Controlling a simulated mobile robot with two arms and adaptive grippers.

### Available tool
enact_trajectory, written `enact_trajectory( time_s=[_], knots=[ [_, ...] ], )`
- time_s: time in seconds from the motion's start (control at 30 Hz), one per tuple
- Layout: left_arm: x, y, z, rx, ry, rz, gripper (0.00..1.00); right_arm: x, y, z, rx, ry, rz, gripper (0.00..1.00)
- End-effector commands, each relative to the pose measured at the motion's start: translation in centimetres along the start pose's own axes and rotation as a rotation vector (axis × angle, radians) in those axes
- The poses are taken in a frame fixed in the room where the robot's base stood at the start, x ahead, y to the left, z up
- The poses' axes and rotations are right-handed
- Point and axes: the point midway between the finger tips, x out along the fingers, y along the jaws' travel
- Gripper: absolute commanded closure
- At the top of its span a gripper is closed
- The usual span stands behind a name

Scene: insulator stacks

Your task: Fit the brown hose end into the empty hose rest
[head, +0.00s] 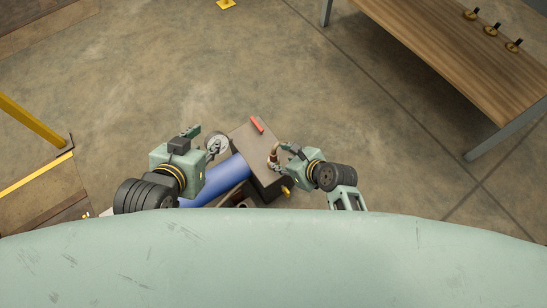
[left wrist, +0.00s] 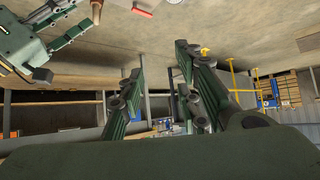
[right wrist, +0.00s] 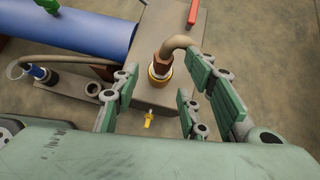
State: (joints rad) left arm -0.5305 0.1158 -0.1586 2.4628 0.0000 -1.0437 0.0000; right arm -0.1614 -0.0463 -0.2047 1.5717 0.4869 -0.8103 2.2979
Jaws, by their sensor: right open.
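The brown hose end (right wrist: 160,66) has a brown collar and stands upright in a gold-ringed port on the grey-brown box (right wrist: 150,98). The tan hose bends away from it to the right. In the head view the hose (head: 273,153) is beside my right gripper (head: 282,152). In the right wrist view my right gripper (right wrist: 165,90) is open, its fingers to either side of the hose end; contact is unclear. A rest block (right wrist: 72,90) at left has an empty round hole and a blue-banded hose end (right wrist: 40,75). My left gripper (head: 207,140) is open and empty (left wrist: 160,95).
A red handle (head: 257,124) and a yellow valve handle (right wrist: 148,120) are on the box. A wooden table (head: 440,50) stands far right; floor between is clear.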

Motion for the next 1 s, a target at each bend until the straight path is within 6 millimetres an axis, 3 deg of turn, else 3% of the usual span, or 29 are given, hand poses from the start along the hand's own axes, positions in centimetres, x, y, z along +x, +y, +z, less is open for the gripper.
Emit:
enact_trajectory(
  time_s=[0.27, 0.6, 0.8, 1.0],
  knots=[
    [0.5, 0.8, -5.3, 0.002, 0.252, 0.016, 0.69, 1.7, -0.1, -0.2, -0.002, 0.001, -0.001, 0.60],
    [-1.6, 1.7, -12.3, 0.000, 0.603, 0.037, 0.69, 3.9, -0.2, -0.1, -0.002, 0.000, -0.001, 0.60],
    [-3.3, 2.0, -14.9, -0.002, 0.748, 0.046, 0.69, 4.8, -0.2, 0.0, -0.002, 0.001, -0.001, 0.60],
    [-3.9, 2.1, -15.6, -0.003, 0.785, 0.048, 0.69, 5.0, -0.2, 0.1, -0.001, 0.001, -0.002, 0.60]
  ],
)
